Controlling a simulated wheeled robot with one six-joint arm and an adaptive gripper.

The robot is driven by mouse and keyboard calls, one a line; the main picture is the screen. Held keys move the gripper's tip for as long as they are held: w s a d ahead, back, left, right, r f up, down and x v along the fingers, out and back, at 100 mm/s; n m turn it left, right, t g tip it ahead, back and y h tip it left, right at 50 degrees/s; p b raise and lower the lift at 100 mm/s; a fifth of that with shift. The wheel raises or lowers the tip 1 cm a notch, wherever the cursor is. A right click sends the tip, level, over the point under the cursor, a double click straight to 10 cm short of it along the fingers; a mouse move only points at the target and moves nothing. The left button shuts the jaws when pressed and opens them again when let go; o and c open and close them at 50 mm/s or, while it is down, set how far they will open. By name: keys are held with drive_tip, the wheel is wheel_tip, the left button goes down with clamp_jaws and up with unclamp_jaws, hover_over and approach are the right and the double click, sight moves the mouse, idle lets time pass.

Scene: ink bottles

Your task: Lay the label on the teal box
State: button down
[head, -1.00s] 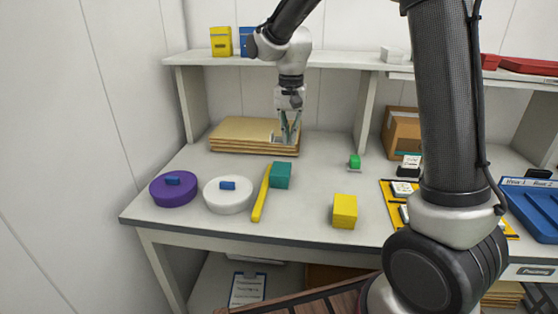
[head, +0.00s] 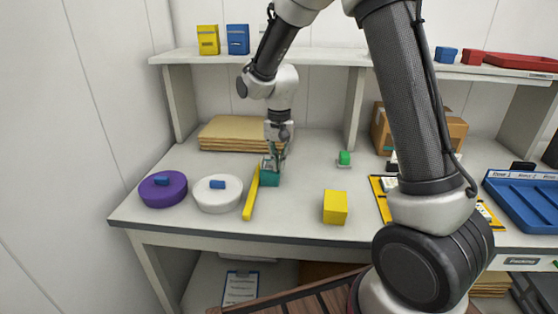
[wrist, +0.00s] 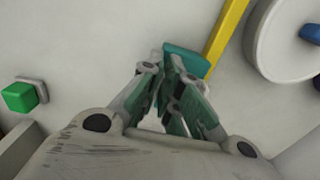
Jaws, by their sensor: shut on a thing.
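The teal box (head: 269,181) stands on the table right of a yellow bar. In the wrist view the teal box (wrist: 190,60) shows just beyond my fingertips. My gripper (head: 273,162) points down directly over the box, with its tips close to the box's top. In the wrist view my gripper (wrist: 172,82) has its fingers nearly together, shut on the label. The label is thin and almost wholly hidden between the fingers. I cannot tell whether it touches the box.
The yellow bar (head: 251,195) lies close beside the box's left. A white round container (head: 217,197) and a purple one (head: 162,192) stand further left. A yellow cube (head: 335,207) is at the right front. Brown envelopes (head: 232,134) lie behind, and a green block (head: 344,158) sits right.

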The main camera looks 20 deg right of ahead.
drive_tip(key=c, duration=1.6)
unclamp_jaws()
drive_tip(key=shift+c, duration=0.2)
wheel_tip(320, 180, up, 12)
drive_tip(key=s+d+r+n+t, duration=0.2)
drive_tip(key=s+d+r, duration=0.65)
drive_tip(key=s, duration=0.35)
drive_tip(key=s+d+f+n+t, duration=0.1)
drive_tip(key=s+d, duration=0.2)
drive_tip(key=s, duration=0.4)
drive_tip(key=s+d+n+t, duration=0.1)
drive_tip(key=s+d, duration=0.2)
drive_tip(key=s, duration=0.5)
drive_tip(key=shift+d+f+n, duration=0.2)
drive_tip(key=shift+f+n, duration=0.1)
drive_tip(key=shift+f, duration=0.1)
